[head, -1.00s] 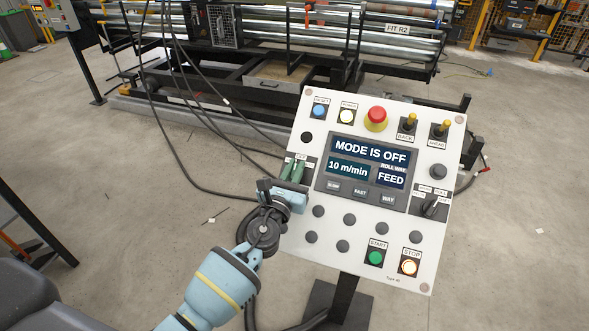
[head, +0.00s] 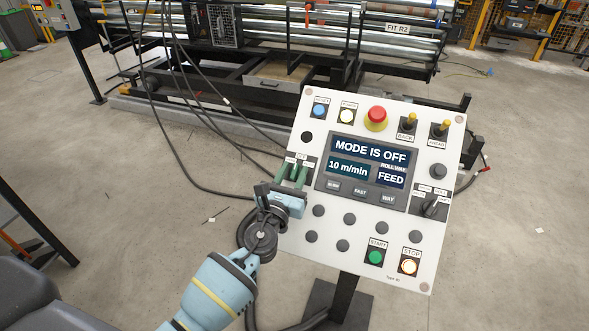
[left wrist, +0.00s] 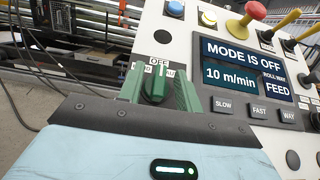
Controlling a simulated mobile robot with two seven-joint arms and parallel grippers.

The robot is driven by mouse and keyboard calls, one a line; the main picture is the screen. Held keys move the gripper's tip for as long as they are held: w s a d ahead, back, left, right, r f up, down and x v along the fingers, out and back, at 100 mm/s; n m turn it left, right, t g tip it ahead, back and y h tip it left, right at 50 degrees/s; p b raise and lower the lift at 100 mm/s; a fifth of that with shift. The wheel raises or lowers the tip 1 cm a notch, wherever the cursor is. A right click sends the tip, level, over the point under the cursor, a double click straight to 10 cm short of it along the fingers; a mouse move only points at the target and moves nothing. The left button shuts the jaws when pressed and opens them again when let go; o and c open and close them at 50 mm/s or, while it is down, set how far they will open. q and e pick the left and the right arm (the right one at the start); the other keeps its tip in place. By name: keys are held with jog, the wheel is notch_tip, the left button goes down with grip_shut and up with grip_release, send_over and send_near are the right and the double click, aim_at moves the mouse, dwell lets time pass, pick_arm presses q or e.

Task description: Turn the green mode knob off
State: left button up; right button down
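The green mode knob (left wrist: 154,86) sits on the left side of the white control panel (head: 433,150). In the left wrist view it stands upright, its pointer toward the OFF label (left wrist: 160,63). The display (head: 370,148) reads "MODE IS OFF". My left gripper (head: 292,176) is at the knob with its green fingers apart, one on each side of it. In the left wrist view the fingers (left wrist: 157,90) flank the knob and seem not to clamp it. In the head view the fingers partly hide the knob. My right gripper is not in view.
The panel also carries a red emergency button (head: 376,117), two yellow levers (head: 426,127), a black selector (head: 430,207), a green START button (head: 375,257) and a lit STOP button (head: 409,267). Black cables (head: 190,160) hang behind on the left. Machine rollers stand at the back.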

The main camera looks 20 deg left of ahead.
pick_arm(q)
jog(key=s, duration=0.4)
jog(key=s+f, duration=0.1)
jog(key=s, duration=0.1)
jog(key=shift+s+a, duration=0.1)
jog(key=shift+s, duration=0.1)
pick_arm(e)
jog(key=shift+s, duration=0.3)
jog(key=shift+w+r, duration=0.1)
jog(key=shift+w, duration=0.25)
